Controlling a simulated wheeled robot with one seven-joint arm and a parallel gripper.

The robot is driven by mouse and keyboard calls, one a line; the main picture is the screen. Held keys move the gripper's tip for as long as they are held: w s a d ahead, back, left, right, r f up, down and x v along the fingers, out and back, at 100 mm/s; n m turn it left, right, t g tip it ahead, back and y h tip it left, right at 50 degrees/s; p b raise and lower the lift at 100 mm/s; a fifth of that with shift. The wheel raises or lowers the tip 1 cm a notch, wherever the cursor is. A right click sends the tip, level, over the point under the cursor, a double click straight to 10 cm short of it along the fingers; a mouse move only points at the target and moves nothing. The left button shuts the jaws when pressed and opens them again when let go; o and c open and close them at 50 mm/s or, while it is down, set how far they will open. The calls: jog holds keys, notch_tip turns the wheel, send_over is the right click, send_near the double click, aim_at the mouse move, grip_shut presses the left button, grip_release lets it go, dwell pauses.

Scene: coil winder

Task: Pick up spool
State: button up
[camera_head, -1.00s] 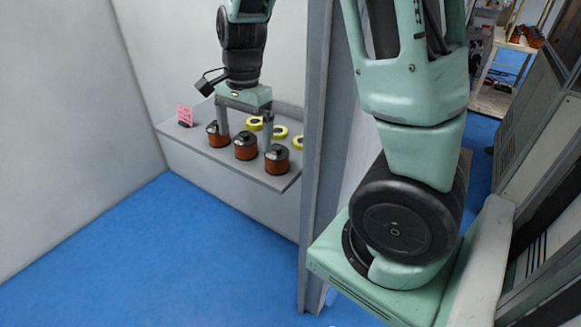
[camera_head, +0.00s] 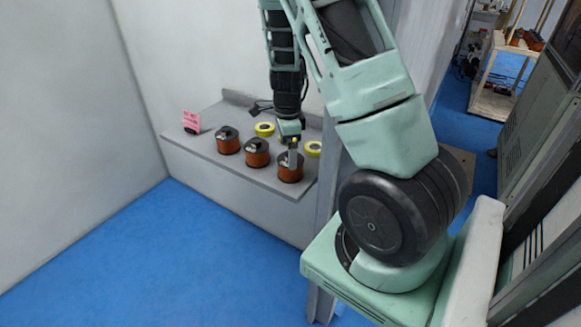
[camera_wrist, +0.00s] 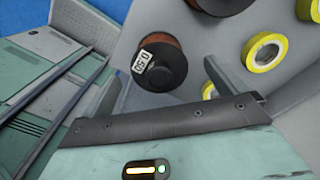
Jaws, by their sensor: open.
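Three copper-wound spools with dark tops stand in a row on a grey shelf (camera_head: 205,158): a left spool (camera_head: 228,145), a middle spool (camera_head: 256,158) and a right spool (camera_head: 290,172). My gripper (camera_head: 292,152) is at the right spool, just over or beside its top. In the wrist view my gripper (camera_wrist: 170,88) is open, its two fingers apart. A spool with a white "0.50" label (camera_wrist: 163,68) shows between and beyond the fingers. I cannot tell whether they touch it. Part of another spool (camera_wrist: 218,5) shows at the top edge.
Yellow-rimmed rolls lie behind the spools, one at the back (camera_head: 264,129) and one at the right (camera_head: 313,148). A pink sign (camera_head: 191,121) stands at the shelf's left end. Walls bound the left and back. Blue floor (camera_head: 150,250) lies open in front.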

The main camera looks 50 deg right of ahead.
jog(key=shift+s+d+f, duration=0.1)
jog(key=shift+s+f, duration=0.1)
jog(key=shift+f, duration=1.25)
jog(key=shift+s+d+f, duration=0.1)
jog(key=shift+s+f, duration=0.05)
jog(key=shift+f, duration=1.3)
jog(key=c, duration=1.5)
notch_tip(320, 180, up, 10)
jog(key=shift+r+p, duration=0.1)
jog(key=shift+p, duration=0.2)
